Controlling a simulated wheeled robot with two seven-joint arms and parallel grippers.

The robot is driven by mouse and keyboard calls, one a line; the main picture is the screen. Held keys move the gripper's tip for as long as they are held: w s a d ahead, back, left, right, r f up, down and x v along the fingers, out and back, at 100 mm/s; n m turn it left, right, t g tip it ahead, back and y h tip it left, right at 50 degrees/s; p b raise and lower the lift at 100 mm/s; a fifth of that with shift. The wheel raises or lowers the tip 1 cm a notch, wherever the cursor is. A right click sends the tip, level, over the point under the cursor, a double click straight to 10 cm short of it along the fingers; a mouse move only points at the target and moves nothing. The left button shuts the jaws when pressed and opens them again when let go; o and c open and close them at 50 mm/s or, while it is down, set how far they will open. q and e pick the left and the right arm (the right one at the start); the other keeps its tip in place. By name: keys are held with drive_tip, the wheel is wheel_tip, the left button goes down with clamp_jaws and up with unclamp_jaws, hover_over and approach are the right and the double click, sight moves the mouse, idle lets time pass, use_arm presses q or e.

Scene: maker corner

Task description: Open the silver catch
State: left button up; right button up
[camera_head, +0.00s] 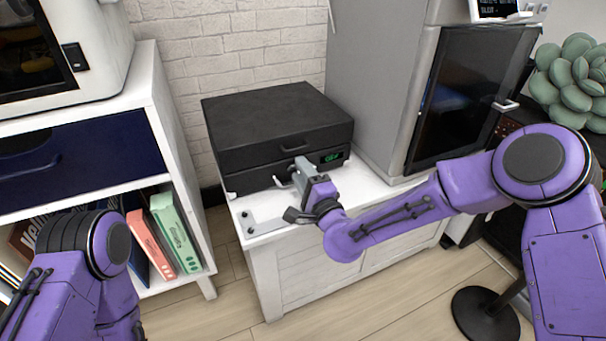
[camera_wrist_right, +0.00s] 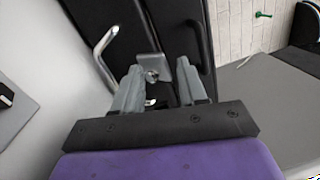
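The box's lid looks closed. In the head view the catch is mostly hidden by my right gripper (camera_head: 299,172), which is at the box's front. In the right wrist view the right gripper's two fingers (camera_wrist_right: 159,74) are apart, with the catch between and just beyond their tips. I cannot tell whether they touch it. My left arm is at the lower left of the head view; its gripper is out of sight.
The box stands on a white cabinet (camera_head: 300,275). A grey machine with a dark door (camera_head: 465,95) stands close on its right. A shelf with books (camera_head: 175,230) is at left. A bent silver bar (camera_wrist_right: 104,45) is beside the catch.

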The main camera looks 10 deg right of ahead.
drive_tip(key=p+v, duration=0.1)
drive_tip(key=v, duration=0.9)
drive_tip(key=shift+s, duration=0.25)
drive_tip(key=shift+d, duration=0.15)
